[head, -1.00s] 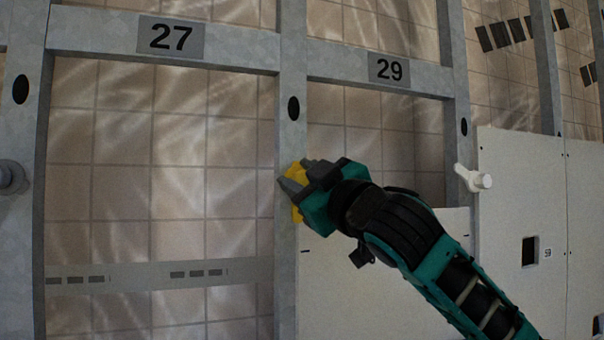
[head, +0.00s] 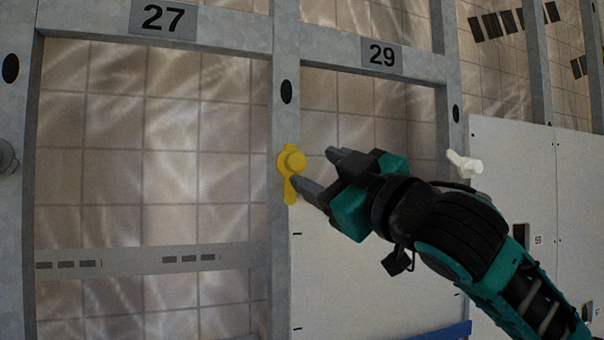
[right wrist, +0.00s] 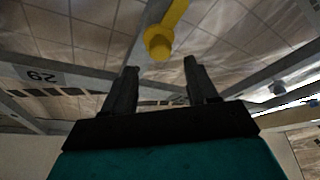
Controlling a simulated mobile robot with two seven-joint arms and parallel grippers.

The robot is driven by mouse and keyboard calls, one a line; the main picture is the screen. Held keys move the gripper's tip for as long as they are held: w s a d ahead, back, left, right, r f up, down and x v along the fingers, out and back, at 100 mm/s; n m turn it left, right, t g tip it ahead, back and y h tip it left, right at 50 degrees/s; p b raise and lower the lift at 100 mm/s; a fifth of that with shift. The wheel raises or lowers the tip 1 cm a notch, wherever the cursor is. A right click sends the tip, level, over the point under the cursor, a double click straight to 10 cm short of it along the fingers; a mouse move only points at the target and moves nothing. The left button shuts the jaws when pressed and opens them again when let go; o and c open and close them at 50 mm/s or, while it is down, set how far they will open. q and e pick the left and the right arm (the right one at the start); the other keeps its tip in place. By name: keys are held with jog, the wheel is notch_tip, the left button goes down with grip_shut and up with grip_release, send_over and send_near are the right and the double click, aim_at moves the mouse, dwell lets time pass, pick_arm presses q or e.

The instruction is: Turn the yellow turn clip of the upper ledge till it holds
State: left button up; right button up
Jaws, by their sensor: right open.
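The yellow turn clip (head: 291,160) sits on the grey upright between the bays marked 27 and 29. Its arm points down along the upright, beside the upper left corner of the white panel (head: 370,275). I cannot tell whether it overlaps the panel edge. My right gripper (head: 313,168) is open and empty, just right of the clip, with the lower fingertip close to the clip's arm. In the right wrist view the clip (right wrist: 158,42) shows beyond the gap between the open fingers (right wrist: 160,66). My left gripper is not in view.
A white turn clip (head: 466,164) sits on the upright to the right, near another fitted panel (head: 520,180). A grey round knob (head: 8,158) is at the far left. Part of a blue bar (head: 445,331) shows at the bottom. Bay 27 is open with a grey crossbar (head: 140,262).

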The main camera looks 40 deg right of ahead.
pick_arm(q)
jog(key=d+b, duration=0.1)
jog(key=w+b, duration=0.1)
jog(key=b, duration=0.1)
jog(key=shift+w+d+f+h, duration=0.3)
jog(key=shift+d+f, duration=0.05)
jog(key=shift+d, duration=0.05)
pick_arm(e)
jog(key=v, duration=0.5)
jog(key=shift+s+f, duration=0.1)
jog(key=shift+s, duration=0.1)
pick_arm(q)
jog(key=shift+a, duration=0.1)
